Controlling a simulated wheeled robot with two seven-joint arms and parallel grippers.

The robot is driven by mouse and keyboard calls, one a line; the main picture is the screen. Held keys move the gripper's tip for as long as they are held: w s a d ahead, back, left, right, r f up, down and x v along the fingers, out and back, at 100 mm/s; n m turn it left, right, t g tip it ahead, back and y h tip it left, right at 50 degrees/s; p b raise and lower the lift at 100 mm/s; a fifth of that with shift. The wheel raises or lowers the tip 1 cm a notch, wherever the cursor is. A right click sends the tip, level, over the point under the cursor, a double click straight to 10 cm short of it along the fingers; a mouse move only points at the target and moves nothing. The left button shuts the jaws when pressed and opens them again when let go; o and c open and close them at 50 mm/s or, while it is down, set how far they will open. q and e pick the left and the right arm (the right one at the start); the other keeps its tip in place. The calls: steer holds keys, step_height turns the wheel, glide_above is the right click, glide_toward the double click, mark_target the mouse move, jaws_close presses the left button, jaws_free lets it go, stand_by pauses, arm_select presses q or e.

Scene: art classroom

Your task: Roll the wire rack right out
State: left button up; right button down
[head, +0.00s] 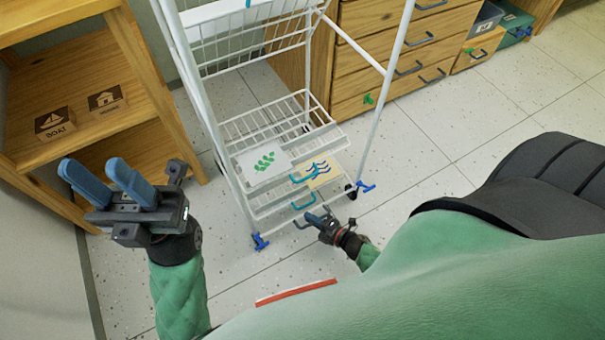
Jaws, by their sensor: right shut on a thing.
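An upper rack carries a sheet with green leaf shapes (263,164), and a rack just below carries a yellowish sheet with blue wavy lines (320,174). A low wire rack (268,212) sits near the bottom, its grey handle (299,224) at the front. My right gripper (316,221) is at this low handle and shut on it; the fingers partly hide the grip. My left gripper (103,182) is open and empty, left of the trolley.
Blue casters (261,242) show at the trolley's feet. A wooden shelf (85,100) stands at left, wooden drawers (390,58) behind at right. The speckled floor (440,150) is clear right of the trolley.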

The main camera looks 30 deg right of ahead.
steer(key=shift+s+d+f, duration=0.1)
steer(key=shift+s+f, duration=0.05)
steer(key=shift+s, duration=2.1)
steer(key=c, duration=1.5)
jaws_free()
steer(key=p+v, duration=0.2)
steer(key=v, duration=0.5)
steer(key=shift+s+d, duration=0.15)
steer(key=shift+s, duration=0.1)
